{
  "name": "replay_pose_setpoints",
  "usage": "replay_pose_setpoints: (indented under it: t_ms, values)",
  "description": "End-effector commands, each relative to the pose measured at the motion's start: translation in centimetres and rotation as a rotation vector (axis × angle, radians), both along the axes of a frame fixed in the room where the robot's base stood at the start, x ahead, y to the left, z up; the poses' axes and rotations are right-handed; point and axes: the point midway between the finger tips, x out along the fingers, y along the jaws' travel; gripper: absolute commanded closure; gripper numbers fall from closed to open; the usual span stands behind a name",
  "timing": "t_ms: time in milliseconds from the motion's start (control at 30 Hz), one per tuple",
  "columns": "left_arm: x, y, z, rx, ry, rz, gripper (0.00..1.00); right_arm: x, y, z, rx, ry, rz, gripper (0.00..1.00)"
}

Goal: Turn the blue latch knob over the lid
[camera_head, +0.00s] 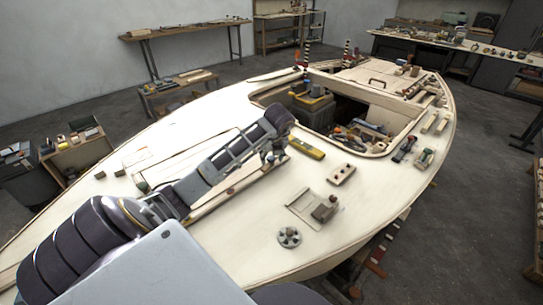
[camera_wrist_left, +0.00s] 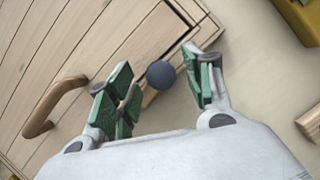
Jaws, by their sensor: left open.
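The blue latch knob (camera_wrist_left: 160,74) shows in the left wrist view as a small dark blue-grey ball near the lid's corner. The lid (camera_wrist_left: 75,50) is pale planked wood with a curved wooden handle (camera_wrist_left: 45,108) at its left. My left gripper (camera_wrist_left: 160,82) is open, its green-padded fingers on either side of the knob, with gaps showing. I cannot tell how far above the knob the fingertips are. In the head view my left gripper (camera_head: 272,156) is low over the pale deck, and my arm hides part of the lid (camera_head: 180,158). My right gripper is not seen.
A yellow object (camera_wrist_left: 301,20) and a wooden piece (camera_wrist_left: 310,122) lie on the deck at the right of the wrist view. In the head view, an open cockpit (camera_head: 350,120) full of tools lies beyond, and a grey round fitting (camera_head: 289,237) is nearer.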

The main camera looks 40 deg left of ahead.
Motion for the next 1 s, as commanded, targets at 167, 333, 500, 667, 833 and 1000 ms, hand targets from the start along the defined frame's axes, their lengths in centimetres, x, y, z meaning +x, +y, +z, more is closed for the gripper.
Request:
replay_pose_setpoints:
  t_ms: [167, 333, 500, 667, 833, 1000]
  values:
    - [-0.01, -0.01, 0.0, 0.0, 0.0, 0.0, 0.54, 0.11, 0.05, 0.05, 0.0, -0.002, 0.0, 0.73]
    - [-0.01, -0.01, 0.01, 0.0, 0.0, 0.0, 0.76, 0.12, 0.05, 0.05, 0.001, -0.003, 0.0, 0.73]
    - [-0.01, 0.0, 0.01, 0.001, 0.001, 0.0, 0.95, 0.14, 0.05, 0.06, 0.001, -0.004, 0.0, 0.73]
    - [-0.03, 0.01, 0.01, 0.0, 0.001, -0.004, 0.94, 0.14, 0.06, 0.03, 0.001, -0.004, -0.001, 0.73]
    - [-0.05, 0.07, -0.01, 0.002, 0.001, -0.025, 0.94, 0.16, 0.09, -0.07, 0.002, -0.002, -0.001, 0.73]
    - [-0.07, 0.12, -0.04, 0.002, 0.001, -0.073, 0.94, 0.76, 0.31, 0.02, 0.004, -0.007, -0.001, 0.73]
